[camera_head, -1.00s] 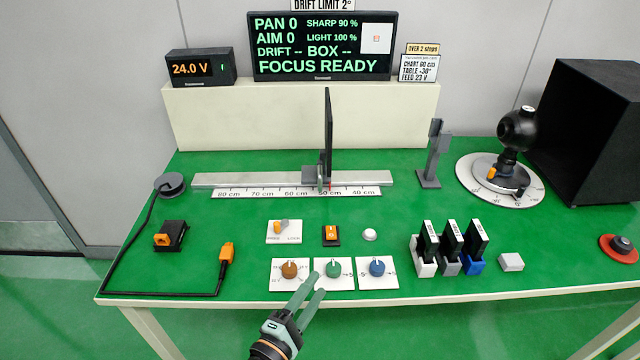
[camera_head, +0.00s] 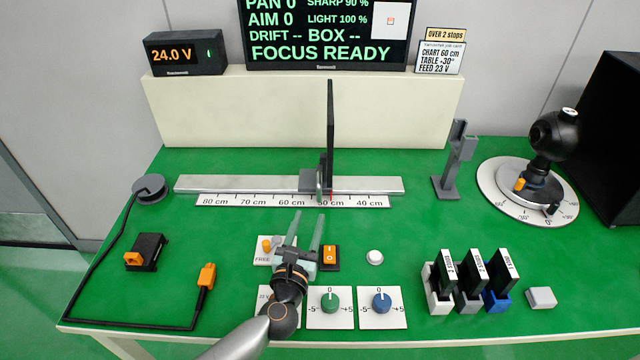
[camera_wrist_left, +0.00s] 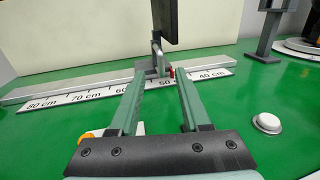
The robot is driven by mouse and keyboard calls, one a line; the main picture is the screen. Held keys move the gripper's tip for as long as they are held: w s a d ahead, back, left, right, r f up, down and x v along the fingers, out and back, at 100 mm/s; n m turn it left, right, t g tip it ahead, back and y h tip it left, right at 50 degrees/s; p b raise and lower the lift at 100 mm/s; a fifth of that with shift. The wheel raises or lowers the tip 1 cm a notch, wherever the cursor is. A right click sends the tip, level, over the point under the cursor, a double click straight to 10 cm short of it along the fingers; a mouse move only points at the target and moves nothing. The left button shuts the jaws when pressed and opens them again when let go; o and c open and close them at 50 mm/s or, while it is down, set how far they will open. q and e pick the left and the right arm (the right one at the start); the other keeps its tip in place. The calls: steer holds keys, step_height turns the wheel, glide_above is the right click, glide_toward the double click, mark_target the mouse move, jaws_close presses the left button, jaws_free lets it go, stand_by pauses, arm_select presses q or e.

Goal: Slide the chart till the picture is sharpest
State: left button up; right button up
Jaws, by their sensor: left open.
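The chart (camera_head: 330,135) is a thin dark upright panel, seen nearly edge-on, on a grey carriage (camera_head: 311,183) on the metal rail (camera_head: 235,184). Its red pointer (camera_head: 331,196) is near the 50 cm mark of the scale (camera_head: 270,201). The screen (camera_head: 330,35) reads SHARP 90 %, LIGHT 100 % and FOCUS READY. My left gripper (camera_head: 305,232) is open and empty, in front of the rail and below the carriage. In the left wrist view its two fingers (camera_wrist_left: 157,105) point toward the carriage foot (camera_wrist_left: 158,62), apart from it. The right gripper is not in view.
A card (camera_head: 441,57) reads CHART 60 cm, TABLE -30°, FEED 23 V. The supply (camera_head: 185,51) shows 24.0 V. An orange switch (camera_head: 330,257), a white button (camera_head: 374,257) and knobs (camera_head: 330,300) lie around the gripper. A grey post (camera_head: 452,160) stands right of the rail.

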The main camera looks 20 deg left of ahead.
mark_target(319, 190)
arm_select(q)
steer(key=w, duration=0.7)
steer(key=w+a, duration=0.1)
steer(key=w, duration=0.3)
steer(key=shift+b, duration=0.35)
steer(key=shift+d, duration=0.1)
jaws_close()
stand_by(0.8)
